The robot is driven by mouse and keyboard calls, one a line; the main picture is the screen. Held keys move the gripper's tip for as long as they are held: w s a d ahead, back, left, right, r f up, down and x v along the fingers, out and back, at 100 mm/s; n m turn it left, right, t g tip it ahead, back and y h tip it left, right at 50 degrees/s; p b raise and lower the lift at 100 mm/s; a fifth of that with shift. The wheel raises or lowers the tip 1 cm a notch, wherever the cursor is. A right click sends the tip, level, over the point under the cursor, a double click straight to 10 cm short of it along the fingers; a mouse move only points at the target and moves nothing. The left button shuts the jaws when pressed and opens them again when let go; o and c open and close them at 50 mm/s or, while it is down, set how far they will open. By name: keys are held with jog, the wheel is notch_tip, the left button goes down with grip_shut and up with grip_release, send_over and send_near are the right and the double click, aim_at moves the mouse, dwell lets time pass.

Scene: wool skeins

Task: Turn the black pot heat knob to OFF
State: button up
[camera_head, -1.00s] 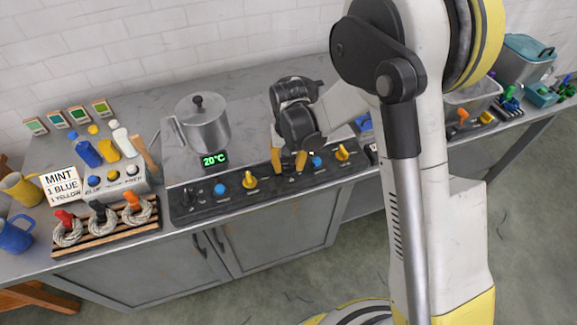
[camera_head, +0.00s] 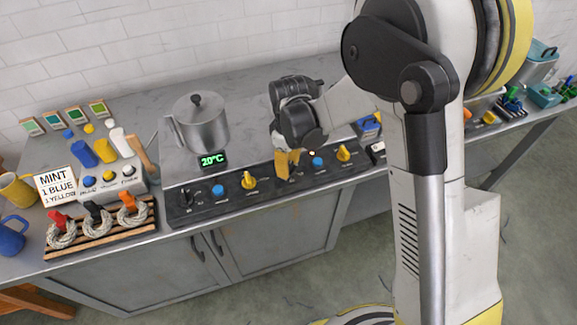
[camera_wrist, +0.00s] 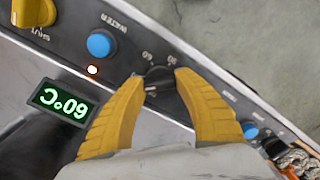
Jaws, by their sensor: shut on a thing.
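The black heat knob (camera_wrist: 160,80) sits on the dark control strip (camera_wrist: 215,75), with printed numbers, including 60, beside it. My gripper (camera_wrist: 160,80) is shut on this knob, with one yellow finger on each side. In the head view my gripper (camera_head: 286,172) points down onto the strip and covers the knob. A green display (camera_wrist: 60,103) in the wrist view reads 60°C. A dark rounded shape (camera_wrist: 35,150) at its lower left may be the black pot. I cannot make the black pot out in the head view, and the exact knob setting is unclear.
A blue button (camera_wrist: 101,43) with a lit orange lamp (camera_wrist: 92,70) and a yellow knob (camera_wrist: 33,12) are beside the held knob. A grey pot (camera_head: 203,122) stands left, its display (camera_head: 214,160) showing 20°C. Wool skeins (camera_head: 101,221) lie on a rack at left.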

aim_at(289, 165)
jog(key=n, duration=0.4)
jog(key=shift+n+b, duration=0.3)
jog(key=n, duration=0.4)
jog(key=shift+n, duration=0.3)
jog(key=o, duration=1.2)
jog(key=shift+r, duration=0.1)
notch_tip(289, 165, up, 12)
jog(key=shift+f, duration=0.1)
